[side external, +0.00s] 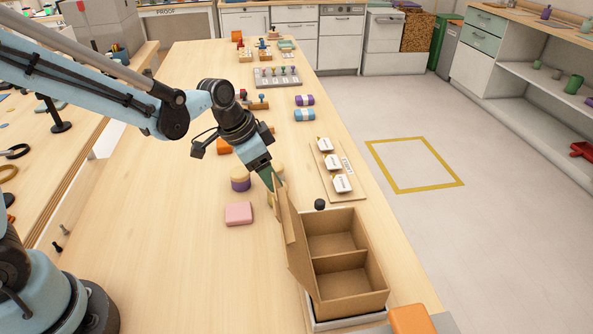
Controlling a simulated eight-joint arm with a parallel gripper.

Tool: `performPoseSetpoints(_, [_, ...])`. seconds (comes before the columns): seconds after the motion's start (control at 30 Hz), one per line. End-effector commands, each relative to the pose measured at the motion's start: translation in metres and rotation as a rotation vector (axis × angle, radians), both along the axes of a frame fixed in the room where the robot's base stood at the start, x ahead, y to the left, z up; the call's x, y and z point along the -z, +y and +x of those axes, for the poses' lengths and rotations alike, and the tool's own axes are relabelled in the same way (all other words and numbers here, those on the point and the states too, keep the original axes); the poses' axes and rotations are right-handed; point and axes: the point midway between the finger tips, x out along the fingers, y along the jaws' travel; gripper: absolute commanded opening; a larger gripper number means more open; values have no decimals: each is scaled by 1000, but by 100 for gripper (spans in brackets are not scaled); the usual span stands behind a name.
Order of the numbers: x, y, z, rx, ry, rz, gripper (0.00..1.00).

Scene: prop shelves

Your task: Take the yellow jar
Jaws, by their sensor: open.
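A yellow jar (270,200) seems to show only as a small yellowish patch. It is mostly hidden behind my gripper and the raised lid of the cardboard box. My gripper (269,180) points down toward that patch, left of the box lid. It is open, and its fingertips are mostly hidden. I cannot tell whether it touches the jar. A purple jar with a tan lid (240,179) stands just left of my gripper. Another tan lid (279,170) shows just behind my gripper, its body hidden.
An open two-compartment cardboard box (376,290) stands close on the right, empty, its lid upright beside my gripper. A pink block (238,213) lies to the left. A small black object (320,204) stands behind the box. The tabletop left of the pink block is clear.

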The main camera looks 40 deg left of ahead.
Motion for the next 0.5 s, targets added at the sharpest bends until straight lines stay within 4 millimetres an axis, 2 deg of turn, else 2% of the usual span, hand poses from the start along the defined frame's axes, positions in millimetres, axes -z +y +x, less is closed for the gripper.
performPoseSetpoints(0.27, [13, -3, 3, 0, 0, 0, 61])
performPoseSetpoints(0.5, [40, -10, 10, 0, 0, 1, 61])
